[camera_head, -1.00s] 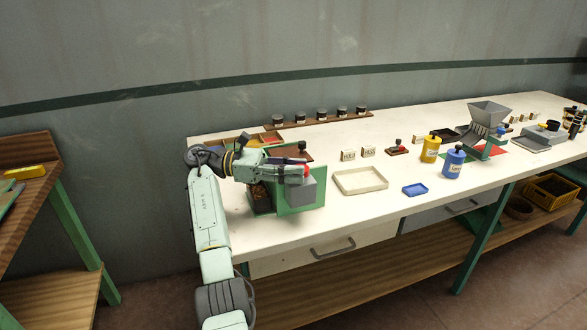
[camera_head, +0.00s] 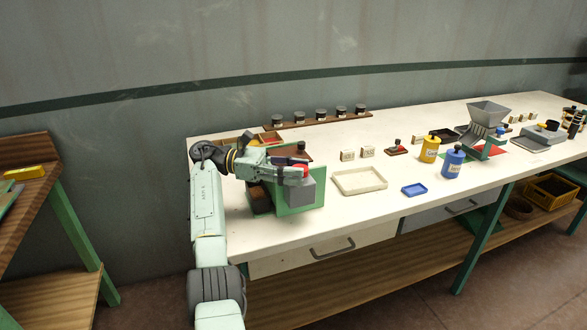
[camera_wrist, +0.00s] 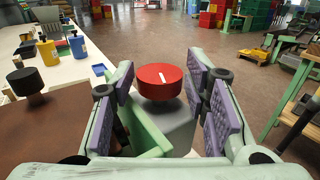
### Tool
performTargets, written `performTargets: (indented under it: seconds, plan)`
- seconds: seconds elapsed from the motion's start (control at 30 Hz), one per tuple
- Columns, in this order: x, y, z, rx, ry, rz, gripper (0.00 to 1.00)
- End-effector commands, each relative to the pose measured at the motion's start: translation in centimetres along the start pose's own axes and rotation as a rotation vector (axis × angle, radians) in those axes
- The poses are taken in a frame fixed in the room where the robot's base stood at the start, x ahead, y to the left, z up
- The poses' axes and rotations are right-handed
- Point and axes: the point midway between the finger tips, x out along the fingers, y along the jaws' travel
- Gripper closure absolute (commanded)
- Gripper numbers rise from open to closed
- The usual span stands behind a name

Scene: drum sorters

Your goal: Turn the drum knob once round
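The red drum knob (camera_wrist: 160,84) is a round cap with a short white mark on top, on the grey block (camera_wrist: 173,128) of the drum machine. In the head view the knob (camera_head: 300,168) shows as a small red patch at my fingertips, partly hidden by my gripper. My gripper (camera_wrist: 165,100) is open, its purple-padded fingers on either side of the knob. Gaps show between pads and knob. In the head view my gripper (camera_head: 297,174) reaches over the machine's green panel (camera_head: 290,207) from the left.
A black knob (camera_wrist: 27,83) stands on the brown top beside my gripper. A cream tray (camera_head: 360,181), a blue tray (camera_head: 414,190), a yellow bottle (camera_head: 430,150) and a blue bottle (camera_head: 453,162) stand to the right. Bare tabletop (camera_head: 275,239) lies in front of the machine.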

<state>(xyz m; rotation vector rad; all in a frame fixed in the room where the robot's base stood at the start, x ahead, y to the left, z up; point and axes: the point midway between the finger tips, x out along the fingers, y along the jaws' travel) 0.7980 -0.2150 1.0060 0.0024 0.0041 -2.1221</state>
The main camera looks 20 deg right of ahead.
Motion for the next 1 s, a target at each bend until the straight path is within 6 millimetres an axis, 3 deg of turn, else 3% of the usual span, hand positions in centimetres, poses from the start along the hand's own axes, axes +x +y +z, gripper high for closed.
performTargets:
  seconds: [0.13, 0.47, 1.0]
  plan:
    - [-0.1, 0.0, 0.1, 0.001, -0.001, 0.003, 0.46]
    - [-0.1, 0.0, 0.4, 0.003, -0.002, 0.005, 0.46]
    - [-0.1, 0.0, 9.1, 0.003, -0.002, 0.004, 0.46]
